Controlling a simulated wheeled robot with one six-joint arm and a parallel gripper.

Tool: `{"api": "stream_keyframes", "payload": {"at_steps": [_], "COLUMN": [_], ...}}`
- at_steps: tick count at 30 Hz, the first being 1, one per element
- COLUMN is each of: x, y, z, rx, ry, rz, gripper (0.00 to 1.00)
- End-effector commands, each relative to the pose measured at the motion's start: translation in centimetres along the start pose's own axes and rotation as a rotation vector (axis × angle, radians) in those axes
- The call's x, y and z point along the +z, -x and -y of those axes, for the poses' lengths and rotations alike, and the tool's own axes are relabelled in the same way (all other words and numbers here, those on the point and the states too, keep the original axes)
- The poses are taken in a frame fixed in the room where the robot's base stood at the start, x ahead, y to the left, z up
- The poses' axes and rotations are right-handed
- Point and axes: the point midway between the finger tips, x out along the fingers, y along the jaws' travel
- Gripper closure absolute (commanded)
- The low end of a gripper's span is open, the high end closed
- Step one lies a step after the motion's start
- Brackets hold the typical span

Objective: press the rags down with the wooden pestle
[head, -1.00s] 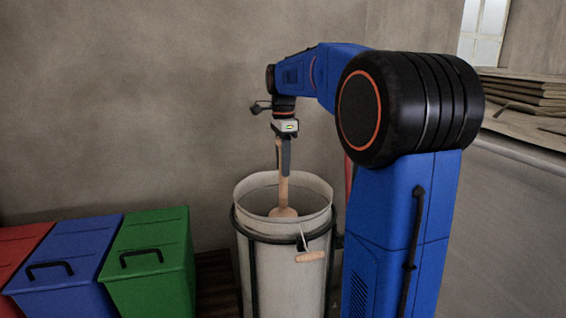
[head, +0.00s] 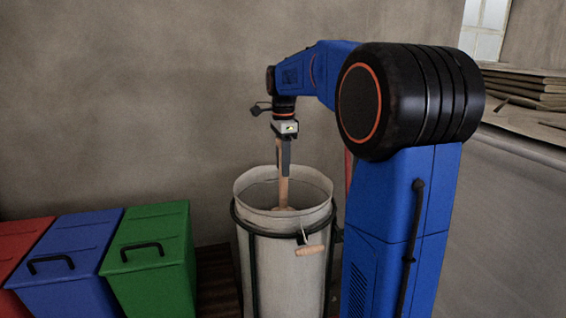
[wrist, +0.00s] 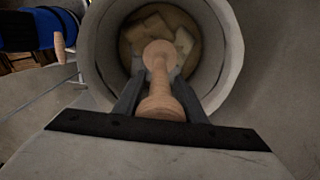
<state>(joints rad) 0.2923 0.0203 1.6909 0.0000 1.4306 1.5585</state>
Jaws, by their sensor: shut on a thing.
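My gripper (head: 283,152) is shut on the wooden pestle (head: 283,190) and holds it upright over the tall pale bin (head: 262,240). The pestle's lower end is inside the bin, with its foot partly hidden by the near rim. In the wrist view the pestle (wrist: 160,75) runs from between the fingers (wrist: 158,98) down into the round opening. Pale, folded-looking rags (wrist: 184,40) lie at the bottom of the bin around the pestle's foot. Whether the foot touches the rags I cannot tell.
A wooden handle (head: 309,250) sticks out from the bin's front. Green (head: 150,255), blue (head: 70,255) and red (head: 18,245) lidded boxes stand at the left. A wall is behind the bin. Stacked flat sheets (head: 520,90) lie at the far right.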

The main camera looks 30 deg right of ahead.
Motion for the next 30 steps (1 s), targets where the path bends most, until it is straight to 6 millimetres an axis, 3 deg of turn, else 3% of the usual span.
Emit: {"api": "stream_keyframes", "payload": {"at_steps": [30], "x": [0.0], "y": [-2.2], "z": [0.0], "rx": [0.001], "ry": [0.0], "rz": [0.0], "gripper": [0.85]}}
